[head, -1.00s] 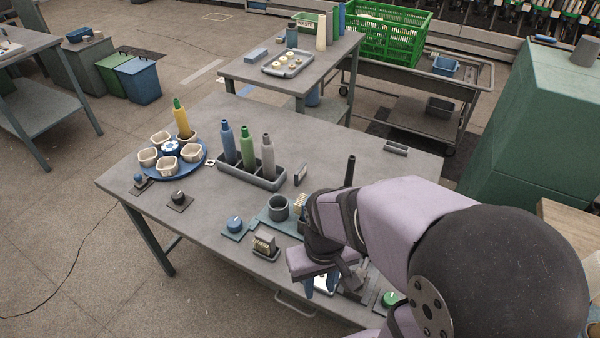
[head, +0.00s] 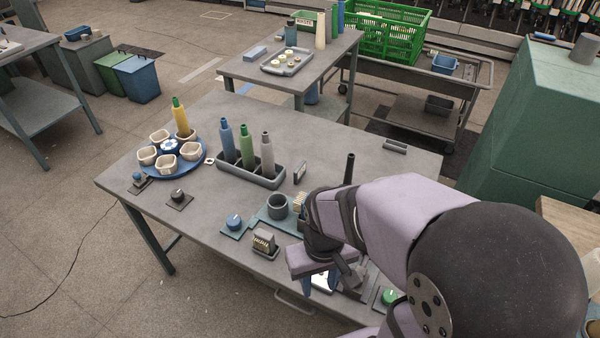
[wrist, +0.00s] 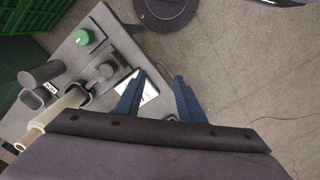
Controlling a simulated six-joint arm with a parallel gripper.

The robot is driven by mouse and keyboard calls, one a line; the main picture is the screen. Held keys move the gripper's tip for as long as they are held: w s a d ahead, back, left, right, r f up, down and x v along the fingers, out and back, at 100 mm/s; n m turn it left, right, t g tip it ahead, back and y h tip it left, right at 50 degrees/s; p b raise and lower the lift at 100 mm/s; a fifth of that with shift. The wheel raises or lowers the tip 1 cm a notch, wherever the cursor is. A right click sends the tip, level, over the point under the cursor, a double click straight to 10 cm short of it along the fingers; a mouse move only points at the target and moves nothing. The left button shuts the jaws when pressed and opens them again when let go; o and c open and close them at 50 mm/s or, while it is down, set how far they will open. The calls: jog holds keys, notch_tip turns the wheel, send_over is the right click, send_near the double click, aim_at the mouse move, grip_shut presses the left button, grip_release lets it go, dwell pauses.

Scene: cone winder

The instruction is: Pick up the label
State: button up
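A white label with dark marks (wrist: 149,92) shows in the wrist view at the table's edge, just beside my left-hand finger and partly hidden by it. In the head view a white patch, apparently the same label (head: 320,283), shows between my blue fingers. My gripper (wrist: 160,77) has its two blue fingers spread apart with nothing between the tips. It also shows in the head view (head: 320,286), low over the table's front edge. Whether a finger touches the label cannot be told.
A green knob (head: 389,297) stands right of my gripper and a slotted holder (head: 264,243) left of it. A grey rack (head: 250,174) holds three cones. A blue turntable (head: 191,169) carries cups and a yellow cone. The table's (head: 225,111) back middle is clear.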

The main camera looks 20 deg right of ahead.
jog(key=w+d+n+t+h+b, duration=0.2)
jog(key=w+d+n+h+b, duration=0.2)
jog(key=w+n, duration=0.75)
jog(key=w+d+n+t+h+b, duration=0.2)
jog(key=w+d+n+h+b, duration=0.35)
jog(key=w, duration=1.05)
jog(key=n+t+b, duration=0.3)
jog(key=n, duration=0.5)
send_near(299, 167)
notch_tip(299, 167, up, 2)
jog(key=d, duration=0.1)
jog(key=shift+a+f, duration=0.6)
jog(key=shift+f, duration=0.75)
jog(key=shift+h, duration=0.35)
jog(key=shift+p+x, duration=0.75)
jog(key=shift+x, duration=3.1)
jog(key=shift+w+r, duration=0.1)
jog(key=shift+r, duration=0.05)
jog(key=shift+c, duration=0.3)
grip_shut()
